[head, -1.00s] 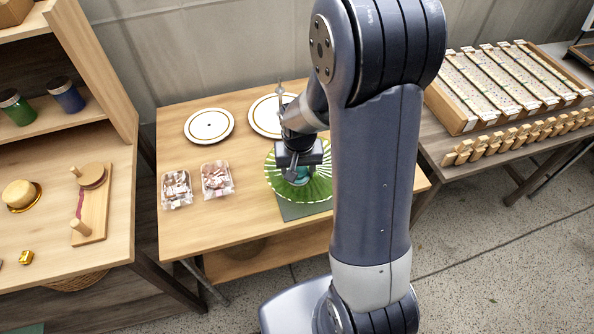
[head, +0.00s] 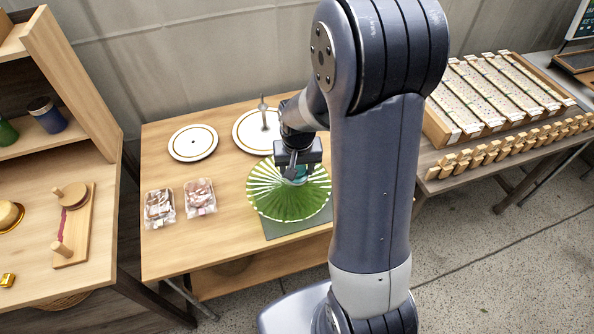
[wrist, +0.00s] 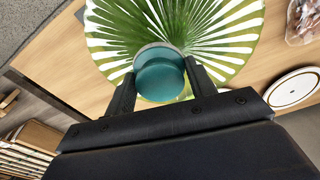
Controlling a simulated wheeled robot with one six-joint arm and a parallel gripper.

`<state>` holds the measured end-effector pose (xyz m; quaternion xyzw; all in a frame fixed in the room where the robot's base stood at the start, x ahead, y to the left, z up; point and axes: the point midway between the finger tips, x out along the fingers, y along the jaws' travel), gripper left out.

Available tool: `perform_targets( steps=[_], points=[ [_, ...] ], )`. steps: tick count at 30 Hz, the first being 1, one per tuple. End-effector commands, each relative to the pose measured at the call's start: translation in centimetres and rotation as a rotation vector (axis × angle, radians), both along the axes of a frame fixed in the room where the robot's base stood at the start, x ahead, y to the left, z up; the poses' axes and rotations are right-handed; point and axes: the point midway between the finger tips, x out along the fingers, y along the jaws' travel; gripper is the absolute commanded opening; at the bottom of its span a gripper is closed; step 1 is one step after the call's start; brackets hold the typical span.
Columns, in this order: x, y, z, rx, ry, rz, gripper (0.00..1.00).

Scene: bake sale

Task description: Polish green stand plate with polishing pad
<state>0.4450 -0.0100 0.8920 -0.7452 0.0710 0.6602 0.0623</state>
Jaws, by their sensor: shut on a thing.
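The green stand plate (head: 288,205), round with white rays, lies on the wooden table in the head view. It also fills the top of the wrist view (wrist: 200,25). My gripper (head: 297,168) is over the plate's upper part. In the wrist view its two fingers (wrist: 160,85) are shut on the round teal polishing pad (wrist: 160,78). The pad lies over the plate's near edge in that view; I cannot tell whether its underside touches the plate. In the head view the pad is mostly hidden by my gripper.
A dark green mat (head: 297,229) shows under the plate. Two white plates (head: 193,143) (head: 250,138) lie at the back of the table (head: 215,235). Two clear boxes of pink pieces (head: 160,207) (head: 200,197) stand left of the green plate. My arm hides the table's right side.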

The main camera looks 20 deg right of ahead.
Motion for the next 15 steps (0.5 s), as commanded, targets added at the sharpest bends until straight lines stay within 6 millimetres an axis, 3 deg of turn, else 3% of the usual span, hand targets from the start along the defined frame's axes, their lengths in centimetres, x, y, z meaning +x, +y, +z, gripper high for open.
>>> perform_targets(
  steps=[15],
  points=[
    [0.3,-0.2,4.8,0.0,-0.001,0.001,0.31]
  ],
)
